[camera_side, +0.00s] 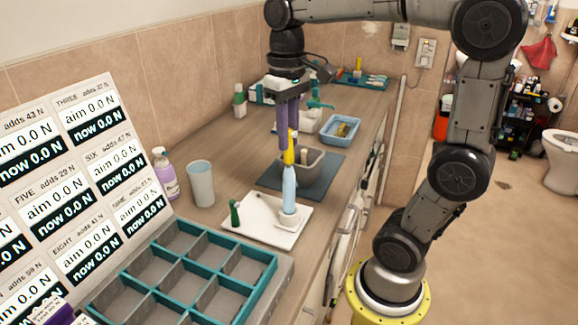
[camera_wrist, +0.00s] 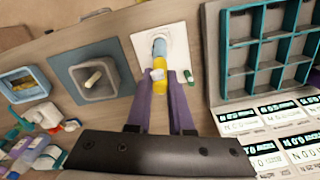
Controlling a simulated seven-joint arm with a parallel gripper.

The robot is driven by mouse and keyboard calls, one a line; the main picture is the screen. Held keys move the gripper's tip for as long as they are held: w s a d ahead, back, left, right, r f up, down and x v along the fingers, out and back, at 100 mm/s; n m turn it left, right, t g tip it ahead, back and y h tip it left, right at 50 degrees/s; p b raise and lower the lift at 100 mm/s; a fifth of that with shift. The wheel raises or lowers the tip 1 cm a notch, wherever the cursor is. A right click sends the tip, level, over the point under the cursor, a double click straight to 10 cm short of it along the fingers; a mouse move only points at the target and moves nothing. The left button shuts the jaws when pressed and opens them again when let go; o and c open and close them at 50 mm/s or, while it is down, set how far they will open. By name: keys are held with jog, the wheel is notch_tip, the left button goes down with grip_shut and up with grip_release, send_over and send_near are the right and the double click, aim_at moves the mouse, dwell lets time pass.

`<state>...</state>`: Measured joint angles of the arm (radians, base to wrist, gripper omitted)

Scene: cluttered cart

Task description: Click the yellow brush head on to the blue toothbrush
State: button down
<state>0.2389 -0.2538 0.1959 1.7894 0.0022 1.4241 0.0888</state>
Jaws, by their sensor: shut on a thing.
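The blue toothbrush (camera_side: 289,188) stands upright on a white tray in the side view; its upper part shows in the wrist view (camera_wrist: 160,47). The yellow brush head (camera_side: 289,157) is directly above it, in line with it, and also shows in the wrist view (camera_wrist: 160,66). My gripper (camera_side: 288,148) comes straight down from above with its purple fingers shut on the yellow head; the fingers flank it in the wrist view (camera_wrist: 160,80). Head and handle appear to meet; I cannot tell whether the head is fully seated.
The white tray (camera_side: 262,232) also holds a small dark green piece (camera_side: 235,212). A grey bin (camera_side: 318,175) stands on a dark mat behind. A teal divided organiser (camera_side: 262,256) is in front. A cup (camera_side: 200,184) and a pump bottle (camera_side: 164,173) stand left.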

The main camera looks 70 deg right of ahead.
jog(key=shift+f, duration=0.7)
dwell(0.6)
jog(key=c, duration=0.7)
grip_release()
jog(key=s+a+r, duration=0.2)
jog(key=s+r, duration=0.1)
jog(key=r, duration=1.2)
jog(key=s+a+f+n+t, duration=0.1)
jog(key=s+f+t, duration=0.1)
jog(key=f, duration=0.4)
jog(key=s+a+f+n+t, duration=0.1)
jog(key=s+f+t, duration=0.1)
jog(key=f, duration=0.4)
jog(key=s+a+f+n+t, duration=0.1)
jog(key=a+f, duration=0.1)
jog(key=f, duration=0.5)
jog(key=shift+s+n+t, duration=0.4)
